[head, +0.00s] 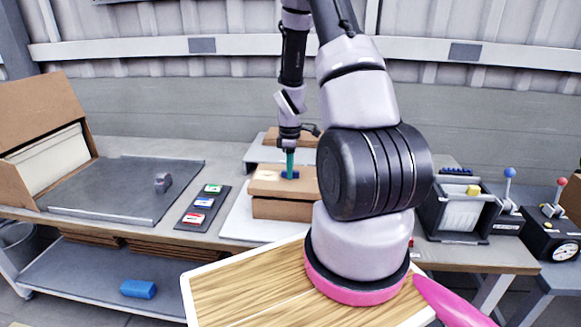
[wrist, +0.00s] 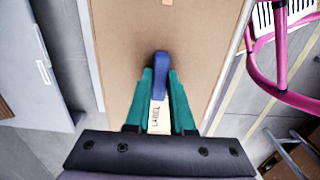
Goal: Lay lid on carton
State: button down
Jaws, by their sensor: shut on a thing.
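The brown cardboard lid (head: 266,184) is at the middle of the bench, over the brown carton (head: 275,209). It looks level and slightly offset to the left of the carton; I cannot tell whether they touch. My gripper (head: 290,162) has green fingers and points down at the blue handle (head: 291,175) on the lid. In the wrist view the fingers (wrist: 161,92) are shut on the blue handle (wrist: 162,66), with a pale label between them. The lid (wrist: 125,45) fills the middle of that view and hides the carton.
A white mat (head: 244,222) lies under the carton. To the left are a dark tray of coloured pieces (head: 190,222), a grey plate (head: 90,190) and a large open box (head: 35,105). A black bin (head: 437,213) and lever boxes (head: 552,238) stand right. My arm hides part of the bench.

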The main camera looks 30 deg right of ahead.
jog(key=shift+f, duration=0.2)
dwell(0.4)
jog(key=shift+f, duration=1.05)
jog(key=shift+f, duration=0.4)
dwell(0.4)
jog(key=c, duration=0.7)
grip_release()
notch_tip(320, 180, up, 11)
jog(key=shift+f, duration=0.1)
